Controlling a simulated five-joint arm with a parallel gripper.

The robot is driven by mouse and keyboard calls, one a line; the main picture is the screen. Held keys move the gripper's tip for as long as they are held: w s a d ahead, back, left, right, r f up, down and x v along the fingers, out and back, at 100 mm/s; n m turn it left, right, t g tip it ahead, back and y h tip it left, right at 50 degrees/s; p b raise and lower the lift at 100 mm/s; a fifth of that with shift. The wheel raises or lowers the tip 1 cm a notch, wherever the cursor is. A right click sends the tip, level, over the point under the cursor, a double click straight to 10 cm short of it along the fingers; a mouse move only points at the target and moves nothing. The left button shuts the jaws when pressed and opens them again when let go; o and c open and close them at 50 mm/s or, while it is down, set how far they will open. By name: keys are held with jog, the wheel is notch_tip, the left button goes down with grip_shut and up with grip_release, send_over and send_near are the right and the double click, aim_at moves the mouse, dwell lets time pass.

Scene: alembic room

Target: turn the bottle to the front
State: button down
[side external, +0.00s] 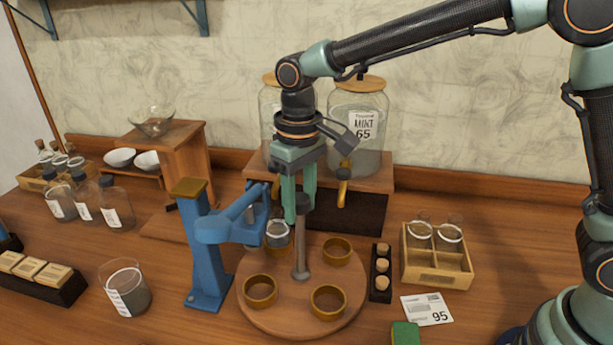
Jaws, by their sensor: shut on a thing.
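A round wooden turntable (296,307) carries brass ring holders and a grey centre post (301,262) with a dark knob (303,202) on top. A small clear bottle (277,236) with a pale band stands in the back-left holder, partly hidden by the blue stand's arm. The front-left holder (260,291), front-right holder (328,301) and back-right holder (337,251) are empty. My gripper (299,206) points down over the turntable's middle, its green fingers shut on the knob.
A blue stand (207,250) reaches over the turntable's left side. A glass beaker (125,289) stands at front left. A black rack of corks (381,272), a wooden crate of jars (437,263) and a green block (405,334) lie right. Large jars (357,112) stand behind.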

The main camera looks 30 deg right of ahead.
jog(key=m, duration=0.4)
jog(key=shift+m, duration=1)
jog(key=shift+m, duration=0.8)
jog(key=m, duration=0.4)
jog(key=shift+m, duration=0.3)
jog(key=m, duration=0.2)
jog(key=shift+m, duration=0.3)
jog(key=m, duration=0.3)
